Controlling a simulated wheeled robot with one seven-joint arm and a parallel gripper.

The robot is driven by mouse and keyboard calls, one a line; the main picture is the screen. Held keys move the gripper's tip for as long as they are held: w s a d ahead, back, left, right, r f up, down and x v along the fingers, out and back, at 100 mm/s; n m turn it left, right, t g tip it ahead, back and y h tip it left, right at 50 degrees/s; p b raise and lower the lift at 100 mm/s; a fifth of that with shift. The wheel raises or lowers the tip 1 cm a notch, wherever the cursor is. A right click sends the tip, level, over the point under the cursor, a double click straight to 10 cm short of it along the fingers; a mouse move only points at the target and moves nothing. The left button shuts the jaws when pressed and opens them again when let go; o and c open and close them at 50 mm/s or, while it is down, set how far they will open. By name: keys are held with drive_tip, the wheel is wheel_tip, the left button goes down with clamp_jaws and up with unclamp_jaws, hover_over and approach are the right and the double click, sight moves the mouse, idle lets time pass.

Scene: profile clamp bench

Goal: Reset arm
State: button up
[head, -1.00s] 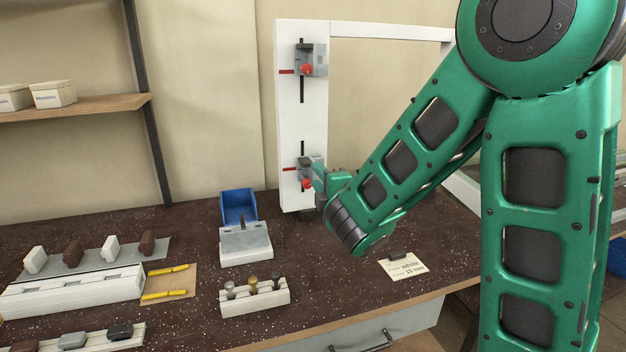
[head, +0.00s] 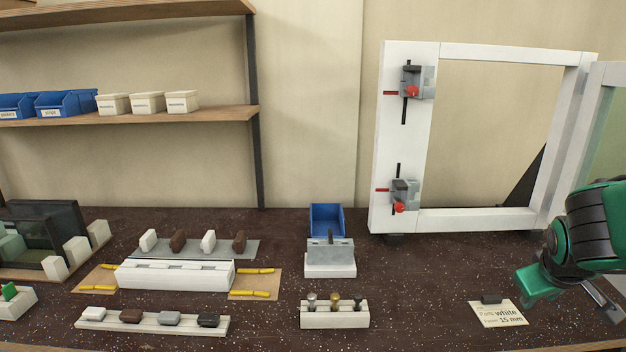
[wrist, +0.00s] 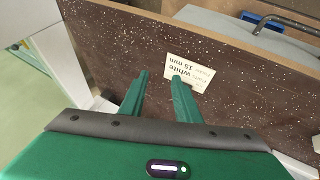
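My gripper (wrist: 160,77) shows in the wrist view with two green fingers apart and nothing between them, above the dark speckled bench. In the head view my green wrist is at the right edge, over the bench right of the label card (head: 500,314). It is clear of the white frame (head: 396,142). The upper clamp (head: 422,82) and lower clamp (head: 405,192) are on the frame's left upright, each with a red knob and red pointer. The card reads white, 15 mm, and also shows in the wrist view (wrist: 190,70).
A blue bin (head: 326,219), a grey-topped white block (head: 330,262) and a rack of several knobbed pins (head: 335,316) stand mid-bench. Left are a white profile (head: 175,275), yellow pieces and rows of small blocks. The bench between pin rack and card is clear.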

drive_tip(key=s+a+m+g+y, duration=0.2)
drive_tip(key=s+m, duration=0.1)
drive_tip(key=s, duration=0.6)
drive_tip(key=s+a+m+g+y, duration=0.2)
drive_tip(key=s+a+m+g, duration=0.1)
drive_tip(key=s, duration=0.7)
drive_tip(key=shift+f+m+y, duration=0.15)
drive_tip(key=shift+m+y, duration=0.15)
drive_tip(key=shift+m, duration=0.2)
drive_tip(key=shift+w+f+g, duration=0.25)
drive_tip(key=shift+w+g, duration=0.05)
drive_tip(key=shift+w, duration=0.3)
drive_tip(key=shift+o, duration=0.2)
drive_tip(key=shift+a, duration=0.1)
